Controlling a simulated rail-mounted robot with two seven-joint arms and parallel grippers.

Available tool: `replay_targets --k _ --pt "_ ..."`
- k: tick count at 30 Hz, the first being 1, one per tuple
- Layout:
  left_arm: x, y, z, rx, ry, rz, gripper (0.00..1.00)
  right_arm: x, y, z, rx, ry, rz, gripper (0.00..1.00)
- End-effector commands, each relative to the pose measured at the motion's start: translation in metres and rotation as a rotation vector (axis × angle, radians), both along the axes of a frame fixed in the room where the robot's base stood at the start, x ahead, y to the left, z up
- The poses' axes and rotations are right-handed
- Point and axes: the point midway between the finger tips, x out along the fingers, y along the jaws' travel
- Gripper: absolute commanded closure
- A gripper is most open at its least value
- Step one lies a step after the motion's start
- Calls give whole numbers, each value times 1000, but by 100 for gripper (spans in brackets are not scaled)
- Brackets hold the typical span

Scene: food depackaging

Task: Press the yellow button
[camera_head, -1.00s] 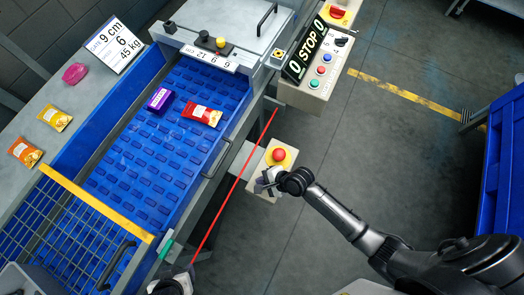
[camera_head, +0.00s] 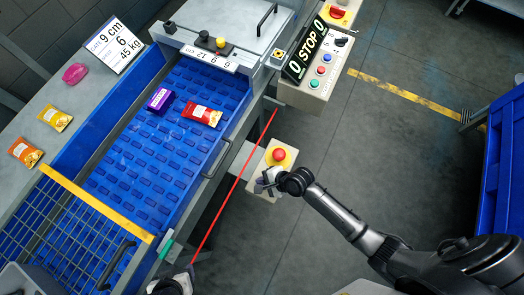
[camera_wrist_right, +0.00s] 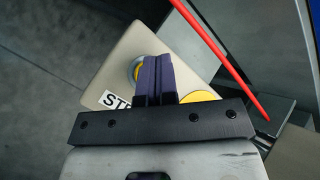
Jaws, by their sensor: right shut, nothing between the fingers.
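My right gripper (camera_head: 264,186) is shut and empty, at the lower end of a small beige button box (camera_head: 284,166). In the right wrist view its dark purple fingers (camera_wrist_right: 153,75) are together over a yellow button (camera_wrist_right: 137,71) in a grey ring. They hide much of the button, and I cannot tell whether they touch it. A partly hidden label starting "ST" is beside it. In the head view the gripper covers this button. A dark part of my left arm (camera_head: 172,285) shows at the bottom edge; its finger state is unclear.
A red mushroom button (camera_head: 279,154) on a yellow base is on the same box. A thin red bar (camera_head: 236,183) runs close by on the left. The blue conveyor (camera_head: 150,150) carries a purple pack and a red pack. Open floor (camera_head: 350,140) lies to the right.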

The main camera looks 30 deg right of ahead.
Motion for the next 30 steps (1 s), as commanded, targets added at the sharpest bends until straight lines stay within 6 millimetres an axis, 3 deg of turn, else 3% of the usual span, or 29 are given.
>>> replay_targets --k 30 --pt "0 -2 1 -7 0 4 40 0 0 -10 0 1 -1 100"
